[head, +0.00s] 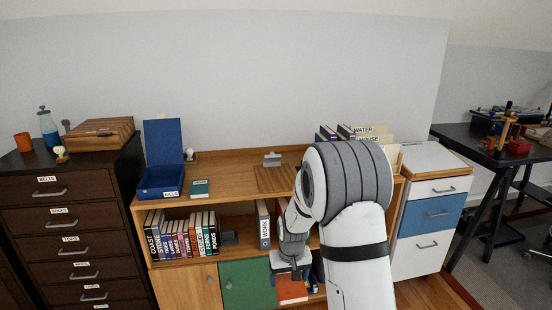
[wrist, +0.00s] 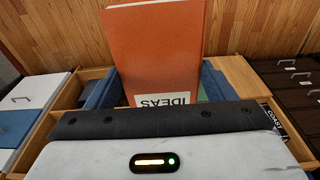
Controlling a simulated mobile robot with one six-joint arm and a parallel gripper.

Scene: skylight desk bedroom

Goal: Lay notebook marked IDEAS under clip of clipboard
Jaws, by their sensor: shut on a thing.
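The orange notebook marked IDEAS (wrist: 160,50) fills the upper middle of the wrist view, its label upside down there. It also shows in the head view (head: 291,290), low in front of the wooden shelf unit. My gripper (head: 290,268) is shut on it; in the wrist view my gripper's dark edge (wrist: 155,118) covers its near end. The brown clipboard (head: 274,180) lies on the shelf top in the head view, with its grey clip (head: 272,159) at the back. My arm hides the clipboard's right part. Nothing shows under the clip.
On the shelf top (head: 230,163) are an open blue box (head: 161,180), a green book (head: 200,188) and a folder holder (head: 365,133) behind my arm. Books (head: 180,238) and a WORK binder (head: 264,225) stand below. A green door (head: 247,284) is beside my gripper.

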